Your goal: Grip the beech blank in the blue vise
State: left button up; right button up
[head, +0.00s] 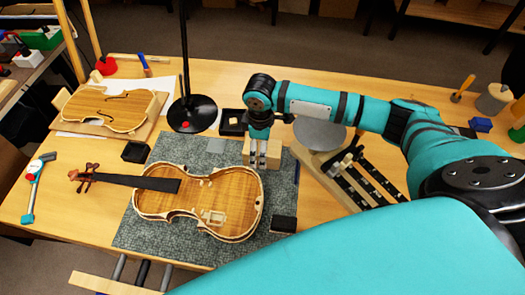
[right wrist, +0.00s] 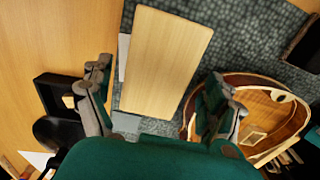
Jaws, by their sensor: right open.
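The beech blank (head: 275,151) is a pale block at the back right edge of the grey mat (head: 125,228), beyond the violin body (head: 190,196). In the right wrist view the blank (right wrist: 165,58) lies ahead of my right gripper (right wrist: 160,106), whose fingers are spread wide and empty. In the head view my right gripper (head: 262,163) points down over the blank and partly hides it. No plainly blue vise shows. A front-edge vise with metal rods and a wooden jaw (head: 100,284) shows at the bottom left. My left gripper is not in view.
A black lamp base (head: 192,114) and a small black tray (head: 232,122) stand behind the blank. A wooden rack (head: 345,178) is close on its right. A black block (head: 284,224) lies at the mat's right edge. Another violin plate (head: 108,108) lies at the left.

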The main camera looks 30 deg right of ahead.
jog(key=f, duration=0.3)
jog(key=shift+d+f, duration=0.2)
jog(key=shift+d, duration=0.15)
jog(key=shift+f, duration=0.15)
jog(key=c, duration=1.3)
jog(key=shift+c, duration=0.9)
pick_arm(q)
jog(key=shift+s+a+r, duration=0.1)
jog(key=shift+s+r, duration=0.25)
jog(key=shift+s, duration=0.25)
pick_arm(e)
jog(key=shift+r, duration=0.2)
